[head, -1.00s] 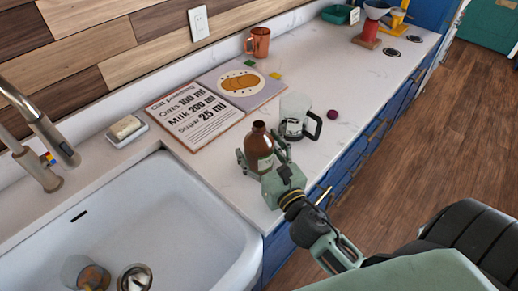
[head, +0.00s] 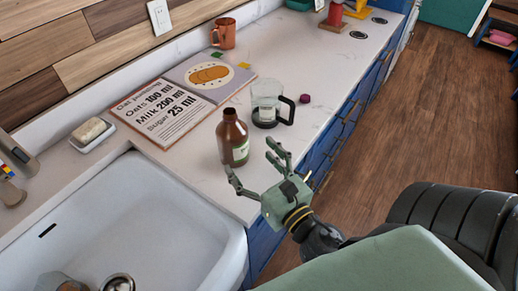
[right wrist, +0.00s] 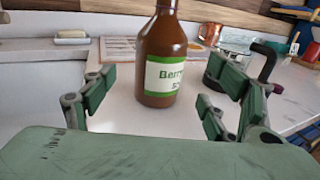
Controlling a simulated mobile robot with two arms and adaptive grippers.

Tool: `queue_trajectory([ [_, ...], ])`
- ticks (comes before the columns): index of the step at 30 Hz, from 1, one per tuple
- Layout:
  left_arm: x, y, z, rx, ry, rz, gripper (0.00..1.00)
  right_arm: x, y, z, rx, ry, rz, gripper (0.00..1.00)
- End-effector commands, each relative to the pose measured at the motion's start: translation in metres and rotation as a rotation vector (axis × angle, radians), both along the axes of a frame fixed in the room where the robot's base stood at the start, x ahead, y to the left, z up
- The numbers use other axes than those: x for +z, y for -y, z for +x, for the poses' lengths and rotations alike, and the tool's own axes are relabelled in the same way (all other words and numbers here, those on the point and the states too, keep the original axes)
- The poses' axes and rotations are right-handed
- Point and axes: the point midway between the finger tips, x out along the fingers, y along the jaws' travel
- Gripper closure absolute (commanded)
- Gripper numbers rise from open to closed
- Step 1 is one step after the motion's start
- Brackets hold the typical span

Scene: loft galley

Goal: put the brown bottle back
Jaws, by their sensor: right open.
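The brown bottle (head: 232,138) stands upright on the white counter, near the sink's right edge. Its green and white label, reading "Berry", shows in the right wrist view, where the bottle (right wrist: 162,55) stands in front of the fingers with its top cut off. My right gripper (head: 254,168) is open and empty, just in front of the bottle on the near side. Its fingers (right wrist: 160,120) are spread to either side of the bottle in the right wrist view, apart from it. My left gripper is not in view.
A glass jug with a black handle (head: 266,104) stands behind the bottle, with a small purple lid (head: 305,99) to its right. A recipe book (head: 165,112) lies open to the left. The sink (head: 130,220) is at front left. A copper mug (head: 224,33) stands near the wall.

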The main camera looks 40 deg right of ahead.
Motion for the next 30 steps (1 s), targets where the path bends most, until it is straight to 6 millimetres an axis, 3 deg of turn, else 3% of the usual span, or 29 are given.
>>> queue_trajectory([
  [3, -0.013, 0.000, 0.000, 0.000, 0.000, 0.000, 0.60, -0.004, 0.000, -0.016, -0.001, 0.000, 0.002, 0.21],
  [9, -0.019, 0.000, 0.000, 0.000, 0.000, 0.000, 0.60, -0.001, -0.001, -0.029, 0.000, 0.000, 0.000, 0.21],
  [30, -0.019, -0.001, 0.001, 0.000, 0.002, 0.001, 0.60, 0.001, -0.001, -0.030, 0.001, 0.001, 0.000, 0.21],
])
